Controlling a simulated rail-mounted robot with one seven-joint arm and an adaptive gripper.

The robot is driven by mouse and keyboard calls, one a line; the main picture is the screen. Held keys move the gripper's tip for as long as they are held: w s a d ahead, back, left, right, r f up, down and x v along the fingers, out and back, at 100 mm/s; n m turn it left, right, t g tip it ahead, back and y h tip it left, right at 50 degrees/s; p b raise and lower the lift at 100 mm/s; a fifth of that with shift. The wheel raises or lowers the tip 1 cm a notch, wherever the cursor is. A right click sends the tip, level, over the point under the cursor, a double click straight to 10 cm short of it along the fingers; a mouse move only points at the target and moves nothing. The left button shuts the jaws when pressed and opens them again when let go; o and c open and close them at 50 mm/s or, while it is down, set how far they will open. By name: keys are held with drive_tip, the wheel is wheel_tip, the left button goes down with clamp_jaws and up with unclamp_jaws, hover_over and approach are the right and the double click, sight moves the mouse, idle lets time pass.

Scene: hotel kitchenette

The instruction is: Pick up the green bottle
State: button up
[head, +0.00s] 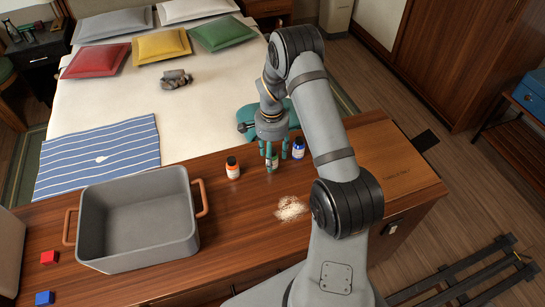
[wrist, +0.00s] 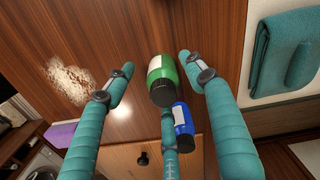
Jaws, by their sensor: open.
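The green bottle (head: 270,164), with a white label and black cap, stands on the wooden counter near its far edge. It also shows in the wrist view (wrist: 166,73), between the tips of two teal fingers and touching neither visibly. My gripper (head: 273,152) is open, pointing down over the bottle, with its fingers around it. In the head view the fingers partly hide the bottle. In the wrist view a third finger (wrist: 169,140) is at the bottom middle, close to a blue bottle (wrist: 183,125).
The blue bottle (head: 298,149) stands just right of my fingers, and an orange bottle (head: 232,170) stands to the left. Pale crumbs (head: 290,208) lie nearer on the counter. A grey bin (head: 138,257) with handles stands left, beside a red block (head: 48,257) and blue block (head: 44,298).

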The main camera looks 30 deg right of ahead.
drive_tip(key=shift+w+f+p, duration=0.15)
drive_tip(key=shift+f+p, duration=0.25)
drive_tip(key=shift+f, duration=1.25)
drive_tip(key=shift+c, duration=0.9)
drive_tip(key=c, duration=1.1)
